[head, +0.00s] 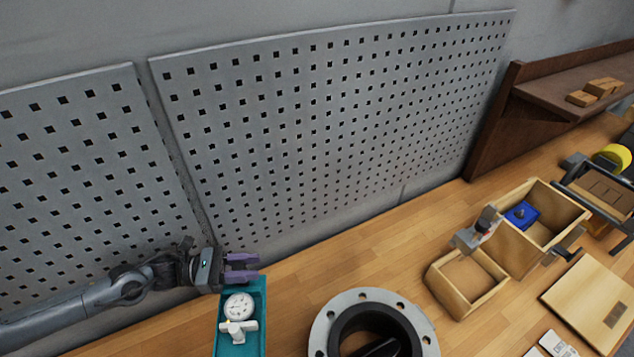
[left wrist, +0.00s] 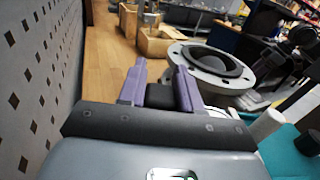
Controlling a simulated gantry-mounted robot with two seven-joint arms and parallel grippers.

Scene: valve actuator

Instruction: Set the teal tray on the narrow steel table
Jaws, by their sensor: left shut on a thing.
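The teal tray (head: 262,322) is at the lower middle of the head view, its near end close to the bottom edge. It holds a white round gauge (head: 239,306) and a white T-shaped valve part (head: 238,329). In the left wrist view the purple fingers (left wrist: 162,88) point ahead, and part of the teal tray (left wrist: 285,150) shows at lower right. I cannot make out the narrow steel table.
A large grey flange ring (head: 330,318) lies right of the tray on the wooden bench (head: 390,258). Open wooden boxes (head: 468,285) and a flat wooden board (head: 590,300) stand farther right. A perforated metal panel (head: 330,120) rises behind the left arm.

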